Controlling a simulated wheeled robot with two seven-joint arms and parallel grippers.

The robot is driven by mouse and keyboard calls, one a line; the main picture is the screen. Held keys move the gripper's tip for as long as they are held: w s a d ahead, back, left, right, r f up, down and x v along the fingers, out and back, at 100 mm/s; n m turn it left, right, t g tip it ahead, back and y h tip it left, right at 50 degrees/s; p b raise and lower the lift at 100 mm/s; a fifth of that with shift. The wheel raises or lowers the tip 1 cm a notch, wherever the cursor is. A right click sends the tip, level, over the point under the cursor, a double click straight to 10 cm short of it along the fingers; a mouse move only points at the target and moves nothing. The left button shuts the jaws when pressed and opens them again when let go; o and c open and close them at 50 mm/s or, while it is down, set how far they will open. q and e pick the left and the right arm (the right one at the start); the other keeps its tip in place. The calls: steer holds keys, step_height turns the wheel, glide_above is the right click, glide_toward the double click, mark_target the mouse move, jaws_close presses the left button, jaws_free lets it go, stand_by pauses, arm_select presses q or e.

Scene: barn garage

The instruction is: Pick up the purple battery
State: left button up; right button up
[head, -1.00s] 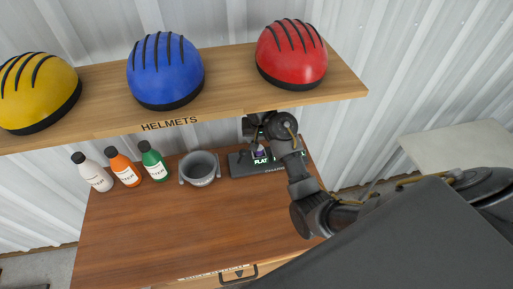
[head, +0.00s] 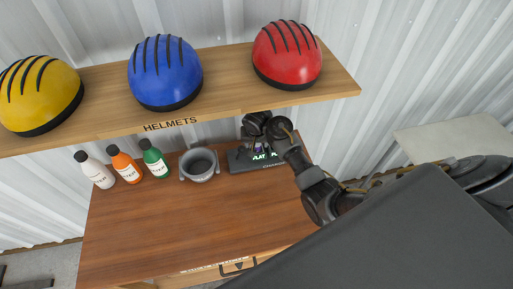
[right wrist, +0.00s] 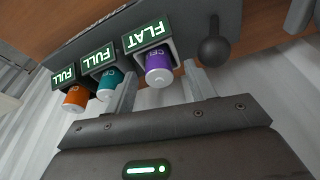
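The purple battery (right wrist: 158,68) sits in the charger (head: 240,162) slot under a lit "FLAT" label in the right wrist view. Its round end faces my camera. My right gripper (right wrist: 160,76) is open, with one finger on each side of the purple battery and a visible gap to it. In the head view my right gripper (head: 262,143) is over the charger, below the shelf, and largely hides the batteries. My left gripper is not in view.
A teal battery (right wrist: 110,84) and an orange battery (right wrist: 76,97) sit beside it under "FULL" labels. A black knob (right wrist: 213,48) is on the other side. The helmet shelf (head: 225,105) hangs close above. A grey pot (head: 199,165) stands left of the charger. The front workbench (head: 190,225) is clear.

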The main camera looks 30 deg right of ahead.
steer(key=c, duration=1.1)
steer(key=shift+r, duration=0.1)
steer(key=shift+r, duration=0.45)
step_height(320, 180, up, 2)
steer(key=shift+r+b, duration=0.1)
steer(key=shift+b, duration=0.7)
steer(key=s+a+b, duration=0.1)
steer(key=s, duration=0.4)
steer(key=s+a, duration=0.2)
steer(key=s, duration=0.4)
steer(key=s+a+b, duration=0.1)
steer(key=s, duration=0.5)
steer(key=shift+s+a+r+b, duration=0.15)
steer(key=shift+s+a+b, duration=0.05)
steer(key=shift+s+b, duration=0.1)
